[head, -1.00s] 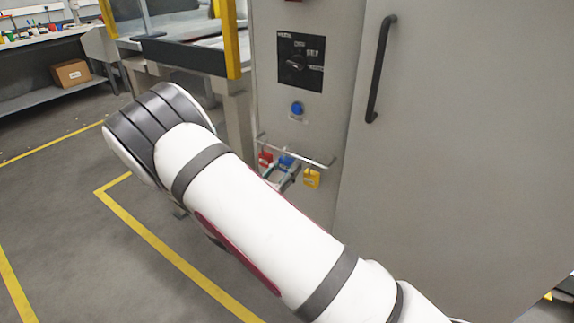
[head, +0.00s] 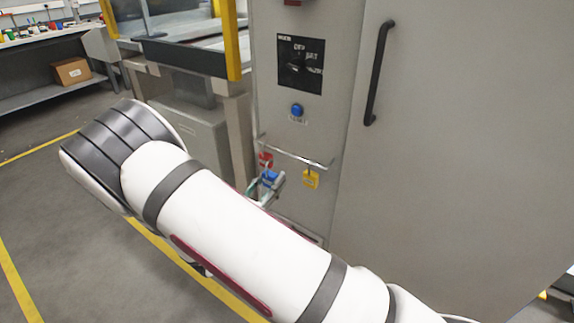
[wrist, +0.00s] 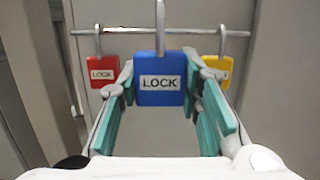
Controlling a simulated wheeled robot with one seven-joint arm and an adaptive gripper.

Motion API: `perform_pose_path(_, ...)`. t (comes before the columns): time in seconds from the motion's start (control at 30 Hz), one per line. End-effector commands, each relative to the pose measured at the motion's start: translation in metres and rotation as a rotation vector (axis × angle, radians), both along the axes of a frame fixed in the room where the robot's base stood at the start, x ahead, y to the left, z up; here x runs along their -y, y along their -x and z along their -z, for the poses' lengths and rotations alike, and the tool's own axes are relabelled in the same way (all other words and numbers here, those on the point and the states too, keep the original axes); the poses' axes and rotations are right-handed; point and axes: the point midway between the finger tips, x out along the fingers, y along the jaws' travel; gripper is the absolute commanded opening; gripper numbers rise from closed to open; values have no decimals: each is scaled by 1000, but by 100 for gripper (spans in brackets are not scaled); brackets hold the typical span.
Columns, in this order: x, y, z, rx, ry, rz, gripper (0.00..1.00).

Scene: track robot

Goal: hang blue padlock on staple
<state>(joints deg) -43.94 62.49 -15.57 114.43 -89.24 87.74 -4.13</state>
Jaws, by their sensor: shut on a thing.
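My gripper (wrist: 160,95) is shut on the blue padlock (wrist: 160,82), with a teal-lined finger on each side of its body. The padlock is upright, its LOCK label faces the wrist camera, and its shackle (wrist: 160,28) points up, the top cut off by the frame. In the head view the blue padlock (head: 270,178) is low and left of the yellow one, seemingly apart from the metal rail (head: 296,153) on the grey cabinet. The rail (wrist: 120,32) passes behind the shackle in the wrist view. I see no separate staple that I can name with certainty.
A red padlock (wrist: 102,72) and a yellow padlock (wrist: 215,70) hang on the rail, left and right of the blue one. Above it are a blue button (head: 297,110) and a black switch panel (head: 300,64). A door handle (head: 379,72) is to the right.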

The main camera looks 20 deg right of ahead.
Motion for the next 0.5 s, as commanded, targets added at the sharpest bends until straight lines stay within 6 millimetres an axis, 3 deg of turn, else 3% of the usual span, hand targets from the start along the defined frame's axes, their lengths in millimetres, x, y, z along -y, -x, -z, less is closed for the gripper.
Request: perform_pose_path(0.5,-31,22,0,1,0,-1,3)
